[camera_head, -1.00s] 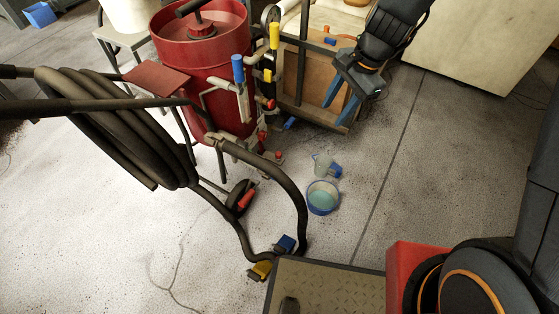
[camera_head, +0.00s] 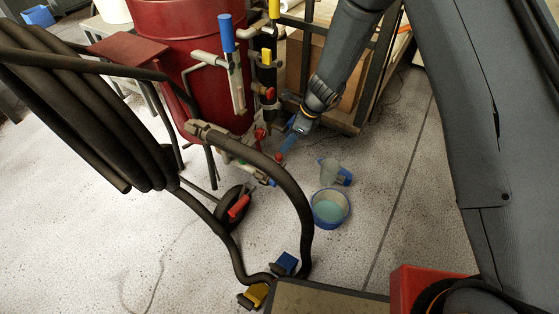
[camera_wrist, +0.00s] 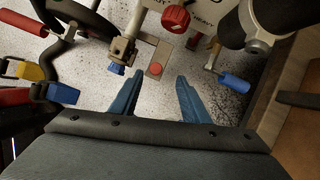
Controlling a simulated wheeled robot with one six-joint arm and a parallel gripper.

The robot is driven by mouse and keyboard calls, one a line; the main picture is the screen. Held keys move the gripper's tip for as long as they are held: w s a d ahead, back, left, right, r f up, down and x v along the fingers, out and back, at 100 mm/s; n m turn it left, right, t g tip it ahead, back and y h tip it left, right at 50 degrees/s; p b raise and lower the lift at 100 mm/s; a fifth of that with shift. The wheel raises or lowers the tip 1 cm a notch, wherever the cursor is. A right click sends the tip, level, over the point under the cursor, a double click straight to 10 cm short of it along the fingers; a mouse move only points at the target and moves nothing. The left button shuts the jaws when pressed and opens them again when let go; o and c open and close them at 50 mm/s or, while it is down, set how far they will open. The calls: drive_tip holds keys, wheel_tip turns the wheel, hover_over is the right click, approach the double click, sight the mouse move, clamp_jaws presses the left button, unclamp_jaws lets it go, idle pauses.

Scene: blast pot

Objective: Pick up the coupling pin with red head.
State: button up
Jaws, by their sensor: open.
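A round red head (camera_wrist: 155,69), which looks like that of the coupling pin, sits on a flat pale bracket at the pot's lower pipework in the wrist view. Its shaft is not visible. My gripper (camera_wrist: 160,77) is open, its blue fingers pointing toward the bracket, with the red head framed between the fingertips and beyond them. In the head view my gripper (camera_head: 289,141) is beside the pot's lower piping, right of the hose. There I cannot clearly pick out the pin. My fingers hold nothing.
The red blast pot (camera_head: 190,60) stands behind a thick black hose (camera_head: 300,205). A red knob (camera_wrist: 176,17) and a blue-handled valve (camera_wrist: 234,82) flank the fingers. Open floor lies to the right.

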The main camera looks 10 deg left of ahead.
sight(279, 155)
drive_tip(key=b+x, duration=0.1)
drive_tip(key=x, duration=0.1)
drive_tip(key=b+x, duration=0.1)
drive_tip(key=x, duration=0.2)
drive_tip(key=s+b+x, duration=0.1)
drive_tip(key=b+x, duration=0.1)
drive_tip(key=shift+w+f, duration=0.1)
drive_tip(key=shift+f, duration=0.25)
drive_tip(key=shift+r, duration=0.1)
clamp_jaws()
wheel_tip(279, 155, up, 9)
drive_tip(key=p, duration=0.5)
drive_tip(key=s+a+r+n+g+p, duration=0.1)
drive_tip(key=s+a+n+g+p, duration=0.1)
drive_tip(key=s+n+p, duration=0.4)
drive_tip(key=shift+s+a+h+p, duration=0.35)
drive_tip(key=shift+s+p, duration=0.55)
drive_tip(key=shift+p, duration=0.4)
